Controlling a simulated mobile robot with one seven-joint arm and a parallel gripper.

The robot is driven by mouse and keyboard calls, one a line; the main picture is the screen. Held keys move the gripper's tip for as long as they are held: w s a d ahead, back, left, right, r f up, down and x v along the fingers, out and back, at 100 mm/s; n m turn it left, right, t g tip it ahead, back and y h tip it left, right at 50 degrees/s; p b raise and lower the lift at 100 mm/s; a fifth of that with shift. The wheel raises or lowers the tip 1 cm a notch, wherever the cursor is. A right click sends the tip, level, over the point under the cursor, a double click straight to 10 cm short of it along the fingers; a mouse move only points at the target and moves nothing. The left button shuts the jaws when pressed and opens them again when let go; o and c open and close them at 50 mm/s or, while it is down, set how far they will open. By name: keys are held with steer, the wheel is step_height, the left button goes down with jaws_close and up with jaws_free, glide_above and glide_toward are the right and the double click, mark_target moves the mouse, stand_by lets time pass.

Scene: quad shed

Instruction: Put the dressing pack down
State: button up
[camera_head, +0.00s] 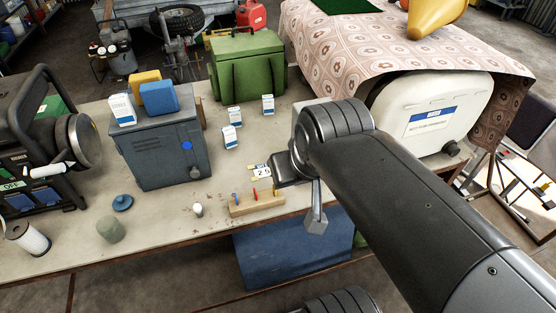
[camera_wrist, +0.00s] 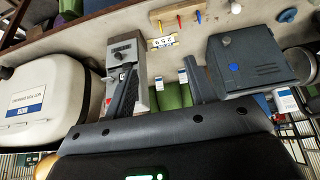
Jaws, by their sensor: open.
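Three white-and-blue dressing packs stand on the bench in front of the green box: one at the right (camera_head: 267,104), one in the middle (camera_head: 235,117) and one nearer (camera_head: 229,137). Another similar pack (camera_head: 121,109) stands on the grey cabinet (camera_head: 160,150). My gripper (camera_wrist: 158,64) is open, with nothing held between its fingers. Two packs show beyond the gap in the wrist view, one at left (camera_wrist: 158,83) and one at right (camera_wrist: 183,77). In the head view my gripper is right of the packs, partly hidden by my arm.
Blue and yellow packs (camera_head: 160,97) sit on the cabinet. A wooden peg block (camera_head: 257,203) and number card (camera_head: 262,171) lie near the front edge. The green box (camera_head: 248,65) stands behind, a white case (camera_head: 432,105) at right.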

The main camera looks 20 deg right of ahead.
stand_by(0.4)
steer(key=w+a+r+n+t+h, duration=0.15)
steer(key=w+n+h, duration=0.25)
steer(key=w+n, duration=0.45)
steer(key=w+a+r+n+t+h, duration=0.1)
steer(key=w+a+n+h, duration=0.15)
steer(key=w+n, duration=0.55)
steer(key=n+t+y, duration=0.7)
steer(key=n+t, duration=0.3)
steer(key=n, duration=1)
glide_toward(118, 95)
steer(key=w, duration=0.6)
steer(key=shift+m+h, duration=0.25)
steer(key=w, duration=0.5)
steer(key=shift+a+f, duration=0.1)
steer(key=shift+a, duration=0.1)
